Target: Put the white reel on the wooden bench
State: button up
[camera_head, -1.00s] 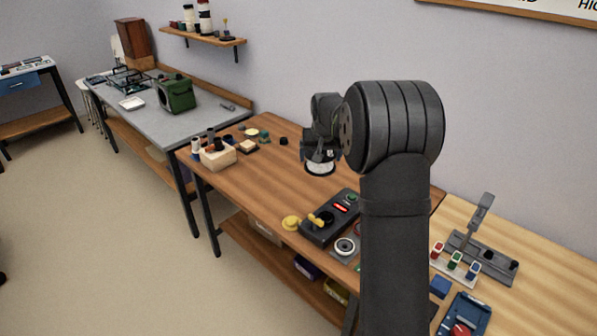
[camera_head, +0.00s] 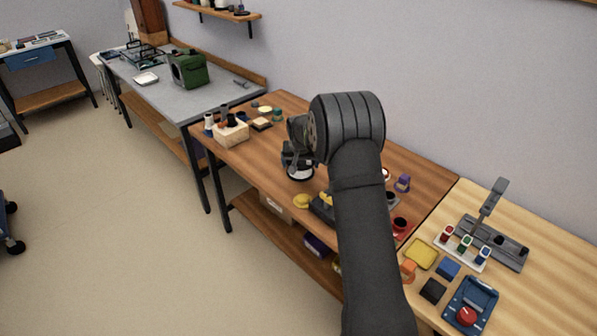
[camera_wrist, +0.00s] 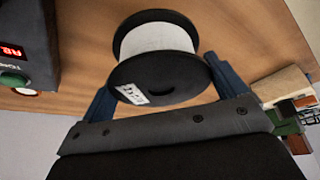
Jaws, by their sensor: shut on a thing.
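The white reel has black end discs and a white winding with a small label. It fills the upper middle of the wrist view (camera_wrist: 155,38) and shows below my wrist in the head view (camera_head: 300,175). My gripper (camera_wrist: 158,80) is shut on it, with a blue-grey finger on either side. In the head view my gripper (camera_head: 298,160) is over the brown wooden bench (camera_head: 265,178), near its front edge. I cannot tell whether the reel touches the top. My arm hides part of the bench.
A pale wooden block with holes (camera_head: 231,134) stands on the bench's left end. A yellow knob-like thing (camera_head: 302,201) and a dark control box (camera_head: 322,208) are near the reel. A lighter wood bench (camera_head: 560,255) at right holds several items. A grey bench (camera_head: 200,96) stands behind left.

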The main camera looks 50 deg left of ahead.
aim_at(298, 171)
jog(key=shift+s+a+f, duration=0.15)
jog(key=shift+a+f, duration=0.2)
jog(key=shift+a, duration=0.1)
jog(key=shift+f, duration=1.85)
jog(key=shift+f, duration=0.2)
jog(key=o, duration=0.9)
jog(key=shift+r, duration=0.15)
jog(key=v, duration=1.2)
